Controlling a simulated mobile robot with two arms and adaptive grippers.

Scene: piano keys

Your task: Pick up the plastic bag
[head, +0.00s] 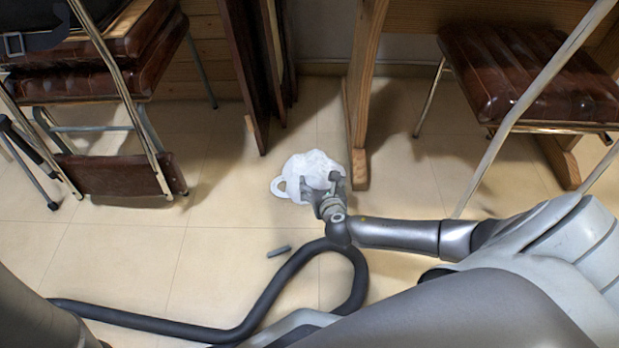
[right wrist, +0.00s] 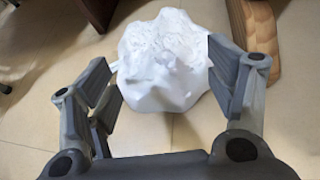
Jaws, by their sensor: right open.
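The plastic bag (head: 311,168) is white and crumpled, with a loop handle at its left side. It lies on the tiled floor beside the foot of a wooden leg. My right gripper (head: 324,184) is at the near side of the bag and hides part of its front. In the right wrist view the bag (right wrist: 165,60) shows ahead, between the open fingers of my right gripper (right wrist: 160,85). The fingers stand to the left and right of it. I cannot tell whether they touch it. My left gripper is not in view.
The wooden leg (head: 359,110) stands just right of the bag. Dark wooden panels (head: 248,70) lean behind it. A small grey bar (head: 279,251) lies on the floor.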

